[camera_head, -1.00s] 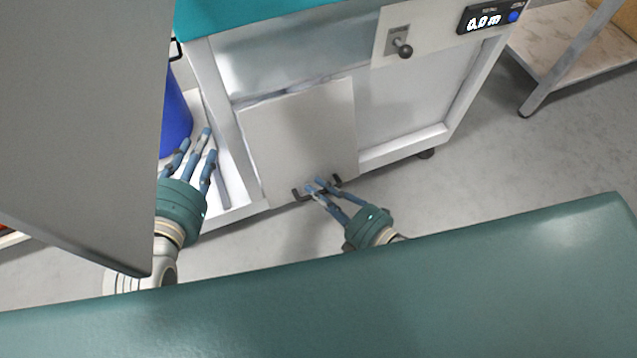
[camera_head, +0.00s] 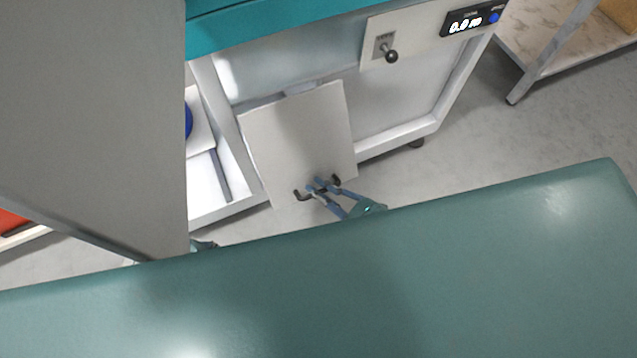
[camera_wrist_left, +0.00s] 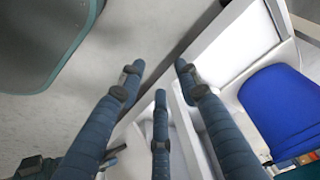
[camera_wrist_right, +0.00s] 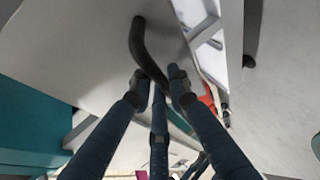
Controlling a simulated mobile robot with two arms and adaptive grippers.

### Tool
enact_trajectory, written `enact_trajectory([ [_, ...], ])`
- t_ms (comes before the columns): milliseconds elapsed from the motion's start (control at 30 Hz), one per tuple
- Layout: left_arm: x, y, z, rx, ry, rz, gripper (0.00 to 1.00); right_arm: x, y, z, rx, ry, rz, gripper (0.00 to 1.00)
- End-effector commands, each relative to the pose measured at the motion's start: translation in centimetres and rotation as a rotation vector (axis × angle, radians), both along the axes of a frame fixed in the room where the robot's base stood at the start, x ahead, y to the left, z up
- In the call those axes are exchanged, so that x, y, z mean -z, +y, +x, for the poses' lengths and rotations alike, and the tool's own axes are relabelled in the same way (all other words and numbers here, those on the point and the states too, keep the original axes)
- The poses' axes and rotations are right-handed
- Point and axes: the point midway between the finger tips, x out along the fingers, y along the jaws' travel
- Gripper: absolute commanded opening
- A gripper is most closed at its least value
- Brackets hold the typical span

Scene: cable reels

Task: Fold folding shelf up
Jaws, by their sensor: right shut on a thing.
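The folding shelf (camera_head: 297,135) is a pale flat panel at the front of a white-framed cart. It hangs tilted, its lower edge out from the cart. A dark bar handle (camera_head: 301,196) sits near that lower edge. My right gripper (camera_head: 320,186) is shut on the handle's middle. The right wrist view shows the handle (camera_wrist_right: 138,38) running between my fingers (camera_wrist_right: 158,79), with the panel (camera_wrist_right: 85,45) behind. My left gripper is almost wholly hidden in the head view. In the left wrist view its fingers (camera_wrist_left: 159,76) are spread and empty.
The cart's teal top (camera_head: 270,22) is above the shelf, with a lever (camera_head: 391,56) and a small display (camera_head: 473,20) at right. A blue container (camera_wrist_left: 282,110) stands on the cart's low left part. Open floor (camera_head: 480,150) lies to the right.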

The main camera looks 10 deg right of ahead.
Motion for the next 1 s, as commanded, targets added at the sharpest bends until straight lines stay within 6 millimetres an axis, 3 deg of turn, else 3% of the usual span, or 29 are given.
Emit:
enact_trajectory([
  [267, 7.1, -0.2, -0.1, 0.006, 0.041, 0.002, 0.33, -0.8, -0.4, -0.7, 0.004, 0.039, -0.013, 0.00],
  [500, 12.5, 0.0, -1.6, 0.012, 0.069, 0.004, 0.33, -1.3, -0.5, -1.2, 0.003, 0.066, -0.019, 0.00],
  [700, 15.7, 0.2, -3.3, 0.015, 0.088, 0.007, 0.33, -1.5, -0.6, -1.4, 0.004, 0.083, -0.024, 0.00],
  [1000, 18.2, 0.4, -5.0, 0.019, 0.101, 0.007, 0.33, -1.6, -0.6, -1.7, 0.003, 0.098, -0.026, 0.00],
])
